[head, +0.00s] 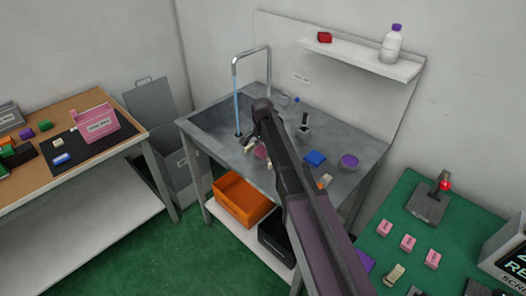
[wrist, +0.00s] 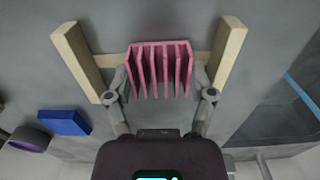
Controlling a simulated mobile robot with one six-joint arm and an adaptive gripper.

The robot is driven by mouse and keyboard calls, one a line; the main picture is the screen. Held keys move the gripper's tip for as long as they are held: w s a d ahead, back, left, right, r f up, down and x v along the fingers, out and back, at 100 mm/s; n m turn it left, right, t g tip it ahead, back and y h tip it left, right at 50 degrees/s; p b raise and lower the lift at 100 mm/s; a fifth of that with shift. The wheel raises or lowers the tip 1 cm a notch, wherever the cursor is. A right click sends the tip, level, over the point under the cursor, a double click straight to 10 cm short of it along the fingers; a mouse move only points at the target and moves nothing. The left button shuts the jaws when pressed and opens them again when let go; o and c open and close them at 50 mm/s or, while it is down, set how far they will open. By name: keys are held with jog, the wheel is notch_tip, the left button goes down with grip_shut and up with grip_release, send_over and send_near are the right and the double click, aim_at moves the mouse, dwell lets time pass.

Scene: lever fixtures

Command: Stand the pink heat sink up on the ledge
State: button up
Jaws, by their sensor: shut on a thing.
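The pink heat sink (wrist: 162,68), a block with several parallel fins, is between the two fingers of my gripper (wrist: 160,85) in the wrist view. The fingers are shut on its two sides. Its fins point toward my wrist. A pale wooden stand (wrist: 82,60) with two side pieces and a crossbar flanks the heat sink. I cannot tell whether the heat sink touches it. In the head view only a bit of the heat sink (head: 260,153) shows beside my arm, over the metal counter. A white wall ledge (head: 345,55) is at the upper right.
A red block (head: 324,37) and a purple-capped bottle (head: 391,45) stand on the ledge, with bare room between. The counter (head: 345,145) holds a blue block (head: 315,158) and a purple-topped round container (head: 348,163). A faucet (head: 250,55) runs at the left.

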aim_at(263, 149)
jog(key=shift+f, duration=0.2)
jog(key=o, duration=1.1)
notch_tip(263, 149, up, 14)
jog(key=p, duration=1.3)
jog(key=shift+f, duration=0.1)
dwell(0.4)
jog(key=s+d+n, duration=0.3)
jog(key=s+d, duration=0.2)
jog(key=s, duration=0.3)
jog(key=s+d+n, duration=0.2)
jog(key=s+d, duration=0.3)
jog(key=s, duration=0.2)
jog(key=s+d+n, duration=0.3)
jog(key=s+d, duration=0.2)
jog(key=s, duration=0.3)
jog(key=shift+s+d+n, duration=0.3)
jog(key=shift+s+d, duration=0.05)
jog(key=shift+d, duration=0.05)
